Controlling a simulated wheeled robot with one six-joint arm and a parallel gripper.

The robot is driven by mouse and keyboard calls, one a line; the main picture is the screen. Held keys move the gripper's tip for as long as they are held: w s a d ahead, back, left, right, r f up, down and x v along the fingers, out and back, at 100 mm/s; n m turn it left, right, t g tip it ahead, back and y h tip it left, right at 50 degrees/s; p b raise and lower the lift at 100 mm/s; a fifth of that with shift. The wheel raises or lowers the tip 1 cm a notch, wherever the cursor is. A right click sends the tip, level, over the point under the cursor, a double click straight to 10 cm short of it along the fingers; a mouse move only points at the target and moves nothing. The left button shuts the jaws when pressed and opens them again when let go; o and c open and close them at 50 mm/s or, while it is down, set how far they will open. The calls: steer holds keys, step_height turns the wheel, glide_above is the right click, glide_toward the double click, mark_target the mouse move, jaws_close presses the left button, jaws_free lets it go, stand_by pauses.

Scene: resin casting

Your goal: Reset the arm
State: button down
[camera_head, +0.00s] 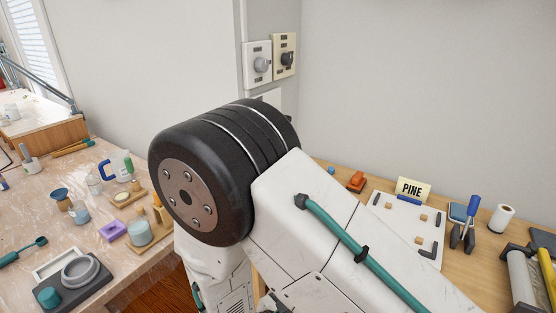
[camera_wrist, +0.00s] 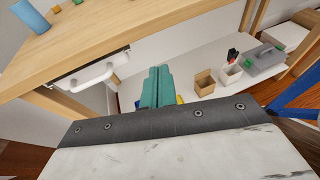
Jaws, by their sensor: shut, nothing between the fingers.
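My gripper (camera_wrist: 157,88) shows in the wrist view as two teal fingers pressed together, shut with nothing between them. It is in front of the wooden table (camera_wrist: 140,45), near a drawer handle (camera_wrist: 90,76) and above a white lower shelf (camera_wrist: 195,70). Whether it touches anything cannot be told. In the head view my large white arm with its black joint fills the middle, and the gripper is out of sight there.
In the head view a plastic-covered bench (camera_head: 75,175) with cups and moulds is at left. Under the table, the shelf carries a cardboard box (camera_wrist: 205,83) and a grey toolbox (camera_wrist: 265,62).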

steer(key=s+d+r+m+g+y, duration=0.2)
steer(key=s+d+r+m, duration=0.3)
steer(key=r+m, duration=0.3)
steer(key=s+d+r+m+g+y, duration=0.3)
steer(key=s+d+r+m+y, duration=0.2)
steer(key=r, duration=0.9)
steer(key=s+d+r+m+g+y, duration=0.3)
steer(key=s+d+r+m, duration=0.2)
steer(key=d+r+m, duration=0.5)
step_height(320, 180, up, 2)
steer(key=m, duration=0.3)
steer(key=shift+s+d+y, duration=0.25)
steer(key=shift+s+y, duration=0.15)
steer(key=shift+d, duration=0.1)
